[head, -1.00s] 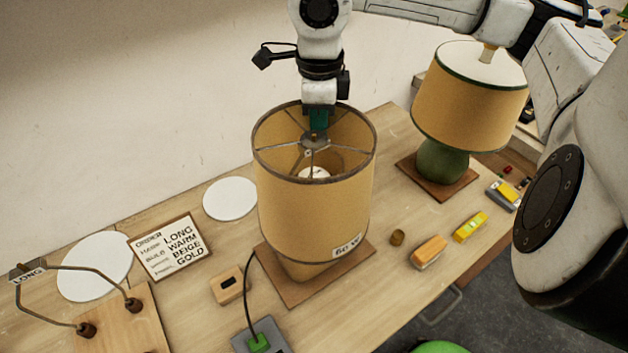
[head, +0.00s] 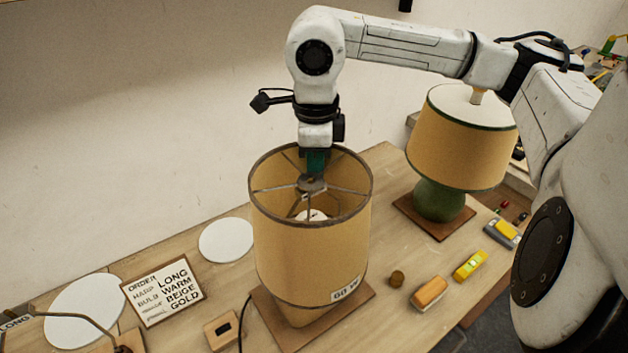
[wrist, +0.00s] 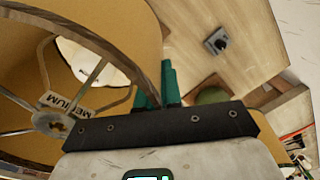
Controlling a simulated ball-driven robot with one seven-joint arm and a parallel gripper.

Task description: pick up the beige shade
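The beige shade (head: 310,250) is a wide drum with a dark rim and a spoked hub, sitting upright over a lamp on a square wooden base (head: 345,316). It has a "60 W" tag on its front. My gripper (head: 316,161) reaches down from above at the far side of the shade's open top, behind the hub. In the wrist view, the shade's rim (wrist: 115,48) runs up to the green fingers (wrist: 160,88) and seems to pass between them. How tightly they close on it is unclear. A "MEDIUM" label and a pale bulb show inside.
A second lamp (head: 442,203), green with a tan, green-trimmed shade, stands close on the right. An order card (head: 162,290) reads LONG, WARM, BEIGE, GOLD. White discs lie at the left. Small blocks and a yellow level (head: 470,265) lie at the right front.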

